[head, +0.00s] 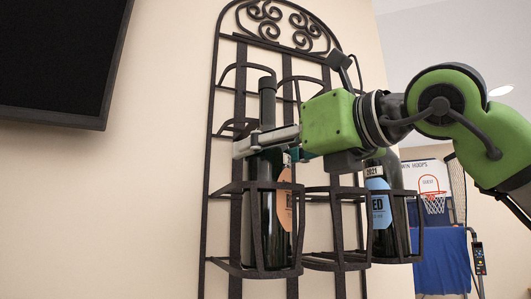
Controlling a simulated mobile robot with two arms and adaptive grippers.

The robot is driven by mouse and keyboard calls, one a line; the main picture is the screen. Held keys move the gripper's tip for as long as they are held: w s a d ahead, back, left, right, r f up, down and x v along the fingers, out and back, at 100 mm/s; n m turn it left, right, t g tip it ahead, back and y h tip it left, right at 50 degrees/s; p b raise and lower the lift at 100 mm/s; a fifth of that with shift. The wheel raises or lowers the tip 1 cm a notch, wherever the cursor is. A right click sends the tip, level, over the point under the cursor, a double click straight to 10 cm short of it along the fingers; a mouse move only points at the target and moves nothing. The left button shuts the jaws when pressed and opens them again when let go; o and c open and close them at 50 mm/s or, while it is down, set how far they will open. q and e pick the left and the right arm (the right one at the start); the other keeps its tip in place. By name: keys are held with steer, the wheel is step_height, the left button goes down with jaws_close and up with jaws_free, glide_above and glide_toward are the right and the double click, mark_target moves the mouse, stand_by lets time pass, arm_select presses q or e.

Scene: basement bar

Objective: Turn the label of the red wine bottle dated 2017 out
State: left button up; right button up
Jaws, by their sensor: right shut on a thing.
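A dark wine bottle (266,222) stands upright in the left basket of a black iron wall rack (214,130). Its orange label (285,212) shows only along the bottle's right side, turned partly away, and I cannot read a date on it. My right gripper (262,143) comes in from the right and is shut on this bottle at the shoulder, just below the neck. A second dark bottle (378,242) stands in the right basket, with a blue label facing out that reads 2021. My right wrist hides its top. My left gripper is not in view.
The rack's basket bars surround both bottles, and the middle basket looks empty. A black screen (60,55) hangs at upper left. A basketball hoop game (432,200) with a blue cloth stands far right.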

steer(key=shift+a+f+m+t+h+b, duration=0.1)
steer(key=shift+f+m+t+h+b, duration=0.1)
steer(key=shift+m+t+h+b, duration=1.3)
steer(key=shift+h, duration=0.3)
steer(key=shift+m+t+h+b, duration=0.4)
steer(key=shift+m+t+h, duration=0.25)
steer(key=shift+h, duration=0.45)
steer(key=m+t+h, duration=0.1)
steer(key=m+h, duration=0.1)
steer(key=shift+r+h, duration=0.15)
steer(key=shift+h, duration=0.25)
steer(key=o, duration=0.9)
steer(key=shift+o, duration=0.2)
